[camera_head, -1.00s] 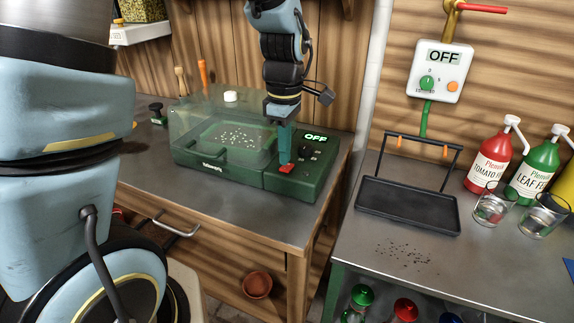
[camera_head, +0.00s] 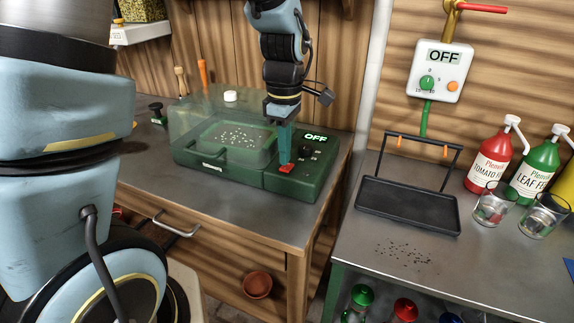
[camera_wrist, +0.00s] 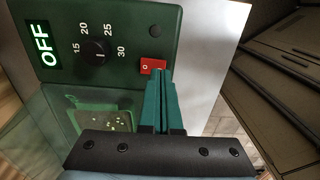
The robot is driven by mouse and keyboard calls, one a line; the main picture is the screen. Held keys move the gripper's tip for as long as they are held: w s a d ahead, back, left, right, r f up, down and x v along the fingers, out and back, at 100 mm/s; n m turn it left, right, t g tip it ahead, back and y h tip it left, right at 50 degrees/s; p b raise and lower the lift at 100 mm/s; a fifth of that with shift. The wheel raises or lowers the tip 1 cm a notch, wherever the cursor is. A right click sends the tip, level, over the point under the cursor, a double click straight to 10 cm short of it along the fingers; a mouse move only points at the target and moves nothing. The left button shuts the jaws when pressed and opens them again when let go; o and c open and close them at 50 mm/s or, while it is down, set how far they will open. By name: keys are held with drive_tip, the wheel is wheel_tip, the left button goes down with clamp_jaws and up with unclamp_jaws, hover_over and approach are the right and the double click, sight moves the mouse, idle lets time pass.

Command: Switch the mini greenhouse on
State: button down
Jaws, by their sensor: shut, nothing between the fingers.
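The mini greenhouse (camera_head: 222,177) is a green box with a clear lid on the left workbench. Its control panel has a display (camera_head: 315,137) reading OFF and a black dial (camera_head: 305,150), which is marked 15 to 30 in the wrist view (camera_wrist: 97,50). A red rocker switch (camera_head: 287,168) sits at the panel's front edge; it also shows in the wrist view (camera_wrist: 152,66). My gripper (camera_head: 284,162) points down with its teal fingers shut and empty. The fingertips are right at the switch, and I cannot tell whether they touch it.
A white wall controller (camera_head: 437,72), also reading OFF, hangs above the right bench. That bench holds a black tray (camera_head: 408,205), a red bottle (camera_head: 487,160), a green bottle (camera_head: 535,165) and glasses. The bench in front of the greenhouse is clear.

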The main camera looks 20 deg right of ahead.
sight(285, 168)
drive_tip(key=shift+f+b, duration=0.5)
drive_tip(key=shift+f, duration=0.4)
idle(0.3)
wheel_tip(285, 168, up, 7)
drive_tip(key=p, duration=0.6)
drive_tip(key=shift+p, duration=0.4)
